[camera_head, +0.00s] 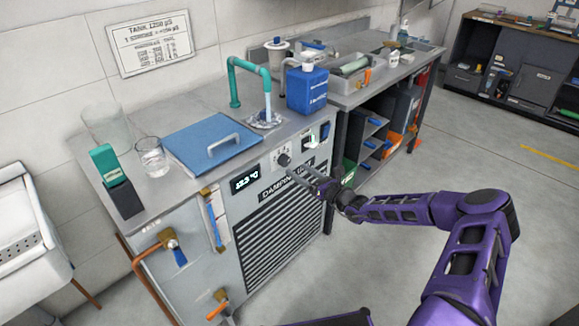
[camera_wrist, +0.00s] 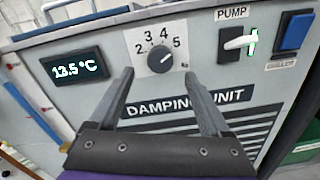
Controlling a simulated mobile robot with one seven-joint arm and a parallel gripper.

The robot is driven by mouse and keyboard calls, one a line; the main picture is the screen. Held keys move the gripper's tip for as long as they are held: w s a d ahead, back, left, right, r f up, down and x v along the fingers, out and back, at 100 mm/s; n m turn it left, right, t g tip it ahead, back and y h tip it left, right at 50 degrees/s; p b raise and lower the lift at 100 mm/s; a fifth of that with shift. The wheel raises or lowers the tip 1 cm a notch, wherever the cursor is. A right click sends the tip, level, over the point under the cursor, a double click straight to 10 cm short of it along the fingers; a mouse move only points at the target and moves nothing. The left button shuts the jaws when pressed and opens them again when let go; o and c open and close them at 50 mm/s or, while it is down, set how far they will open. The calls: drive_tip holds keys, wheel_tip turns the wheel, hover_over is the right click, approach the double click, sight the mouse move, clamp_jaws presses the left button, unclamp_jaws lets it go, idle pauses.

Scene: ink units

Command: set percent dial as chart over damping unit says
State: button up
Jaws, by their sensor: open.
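The damping unit (camera_head: 270,235) is a grey cabinet with a vent grille and a name label. Its black round dial (camera_wrist: 161,60) sits on a white plate marked 2, 3, 4, 5; a pale pointer mark on it seems to point up-right, towards 5. The dial also shows in the head view (camera_head: 284,159). My gripper (camera_wrist: 159,74) is open and empty, its two fingers apart at either side just below the dial; contact cannot be told. The chart (camera_head: 150,42) hangs on the wall above; its heading seems to read TANK 1250 µS, and its small rows are too blurred to read.
A display (camera_wrist: 76,68) reading about 13.5 °C is left of the dial. A white pump switch (camera_wrist: 240,43) and a blue chiller button (camera_wrist: 296,32) are to the right. A blue lid (camera_head: 205,140), green tap (camera_head: 235,85) and blue jug (camera_head: 307,90) stand on top.

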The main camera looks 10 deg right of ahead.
sight(287, 162)
drive_tip(key=shift+b+x, duration=0.3)
drive_tip(key=shift+x, duration=2.4)
clamp_jaws()
